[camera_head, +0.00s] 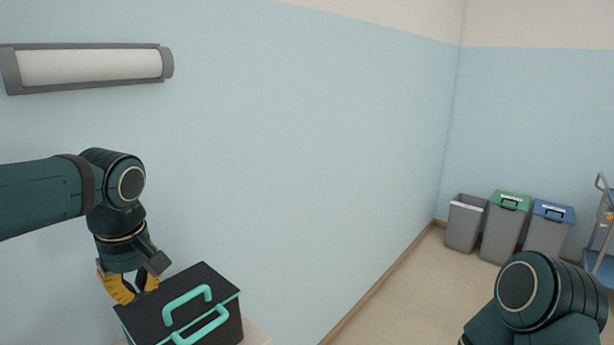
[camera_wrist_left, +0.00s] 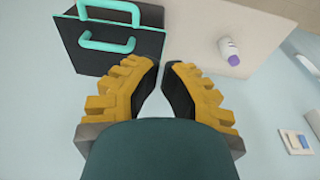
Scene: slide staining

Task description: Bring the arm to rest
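My left gripper (camera_head: 138,290) hangs fingers-down at the left of the head view, beside the top left corner of a black case. In the left wrist view my left gripper (camera_wrist_left: 164,68) has yellow ridged fingers with a gap between the tips and nothing in it. The tips appear apart from the case; the exact distance is hard to tell. My right arm shows only as a rounded dark teal joint (camera_head: 535,290) at the bottom right of the head view. The right gripper is out of sight.
The black case (camera_head: 152,318) with teal handles stands on a pale surface (camera_head: 256,335) below the gripper. A white bottle with a purple cap (camera_wrist_left: 228,48) lies near it. Bins (camera_head: 465,222) stand at the far right corner. A wall lamp (camera_head: 90,66) is above the left arm.

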